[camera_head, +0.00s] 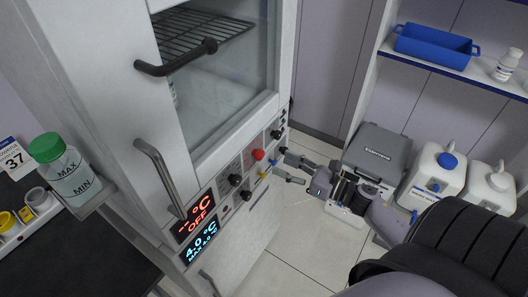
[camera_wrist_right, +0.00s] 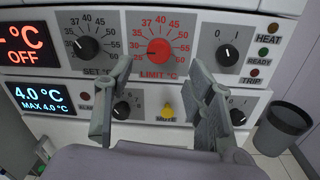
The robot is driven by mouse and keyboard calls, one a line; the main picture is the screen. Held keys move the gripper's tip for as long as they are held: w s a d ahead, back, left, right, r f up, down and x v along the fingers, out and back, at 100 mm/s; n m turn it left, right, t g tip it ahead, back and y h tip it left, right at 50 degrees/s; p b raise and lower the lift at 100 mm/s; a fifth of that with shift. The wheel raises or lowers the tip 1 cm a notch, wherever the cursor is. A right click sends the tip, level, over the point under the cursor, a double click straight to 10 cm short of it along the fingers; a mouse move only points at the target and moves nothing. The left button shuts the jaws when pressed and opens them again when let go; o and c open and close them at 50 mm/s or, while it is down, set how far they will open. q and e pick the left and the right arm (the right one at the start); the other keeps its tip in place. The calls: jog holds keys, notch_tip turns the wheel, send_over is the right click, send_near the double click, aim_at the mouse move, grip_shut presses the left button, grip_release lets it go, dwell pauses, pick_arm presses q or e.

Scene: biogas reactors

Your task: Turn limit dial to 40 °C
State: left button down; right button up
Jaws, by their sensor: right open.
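The red limit dial (camera_wrist_right: 160,50) sits on the grey panel plate marked LIMIT °C in the right wrist view. Its white pointer mark appears to aim to the lower left, near the low end of the scale. The dial also shows on the cabinet front in the head view (camera_head: 258,154). My right gripper (camera_head: 279,163) is open in front of the panel. In the wrist view its fingertips (camera_wrist_right: 161,68) are spread to the left and right just below the dial, with nothing between them. I cannot tell how far they are from the panel. My left gripper is out of view.
The black set dial (camera_wrist_right: 88,46) and another black dial (camera_wrist_right: 228,54) flank the red one. A yellow mute switch (camera_wrist_right: 167,112) and black knobs lie below. A red display (camera_head: 196,217) reads OFF; a blue display (camera_head: 201,243) reads 4.0 °C. A cabinet handle (camera_head: 160,175) juts out leftward.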

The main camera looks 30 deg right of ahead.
aim_at(262, 156)
jog(key=p+x, duration=0.1)
jog(key=x, duration=0.5)
jog(key=shift+r, duration=0.15)
jog(key=shift+x, duration=0.8)
jog(key=shift+s, duration=0.1)
jog(key=c, duration=1.2)
jog(key=shift+o, duration=0.2)
